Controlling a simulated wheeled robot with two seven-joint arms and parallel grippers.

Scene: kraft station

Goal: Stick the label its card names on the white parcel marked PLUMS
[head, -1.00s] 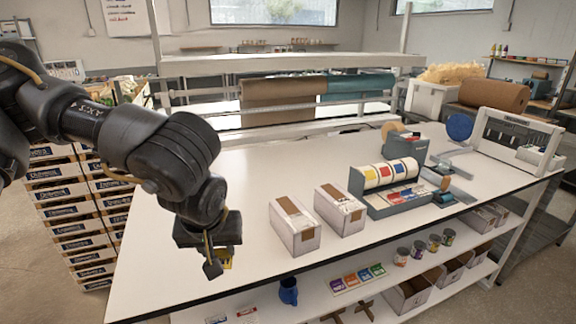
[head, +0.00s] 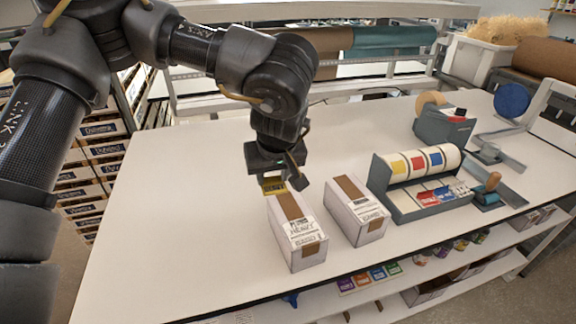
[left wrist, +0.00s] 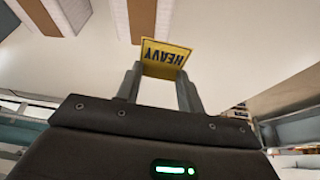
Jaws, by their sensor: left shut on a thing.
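My left gripper (head: 272,186) is shut on a yellow label (head: 272,186), held just above the far end of the left parcel. In the left wrist view the label (left wrist: 165,58) reads HEAVY, upside down, between the fingertips. The left white parcel (head: 286,246) has brown tape and a printed card (head: 303,232) whose larger word looks like HEAVY. The right white parcel (head: 346,222) stands beside it with tape and a card (head: 365,208). The small print is too fine to tell which parcel says PLUMS. My right gripper is not in view.
A grey label dispenser (head: 412,207) with several coloured rolls stands right of the parcels. The white tabletop (head: 170,230) is clear to the left.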

